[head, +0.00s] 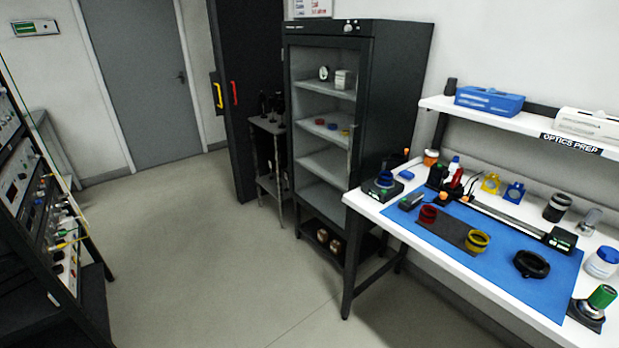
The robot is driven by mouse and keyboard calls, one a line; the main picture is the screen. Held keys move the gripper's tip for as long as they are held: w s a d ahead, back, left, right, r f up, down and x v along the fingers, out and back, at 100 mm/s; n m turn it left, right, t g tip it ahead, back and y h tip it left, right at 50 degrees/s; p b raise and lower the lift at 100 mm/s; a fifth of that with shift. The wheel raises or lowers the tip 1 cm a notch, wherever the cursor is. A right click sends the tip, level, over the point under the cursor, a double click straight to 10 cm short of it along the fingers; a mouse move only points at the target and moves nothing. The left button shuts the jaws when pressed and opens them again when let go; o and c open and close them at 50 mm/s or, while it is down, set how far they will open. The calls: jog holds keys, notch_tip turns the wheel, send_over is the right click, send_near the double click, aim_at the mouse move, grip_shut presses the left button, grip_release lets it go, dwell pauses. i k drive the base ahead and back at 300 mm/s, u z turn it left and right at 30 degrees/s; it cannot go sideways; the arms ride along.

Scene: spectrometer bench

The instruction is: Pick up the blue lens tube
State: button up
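A short blue ring-shaped piece (385,180), which looks like the blue lens tube, sits on a small black device at the left end of the white bench (362,206). It is small in the head view, so its details are hard to tell. A red tube (428,213) and a yellow tube (477,241) of similar form stand on a dark plate (449,232) on the blue mat. My gripper is not in view.
A black cabinet (395,90) with open-looking shelves stands left of the bench. A black ring (531,264) and a green-topped piece (602,297) are toward the bench's right. An instrument rack (30,190) stands at far left. The floor (210,260) between is clear.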

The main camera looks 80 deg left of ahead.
aim_at(385, 181)
jog(key=u, duration=2.05)
jog(key=i, duration=1.25)
jog(key=u, duration=0.65)
jog(key=i, duration=0.7)
jog(key=u, duration=0.95)
jog(key=i, duration=0.3)
jog(key=u, duration=0.35)
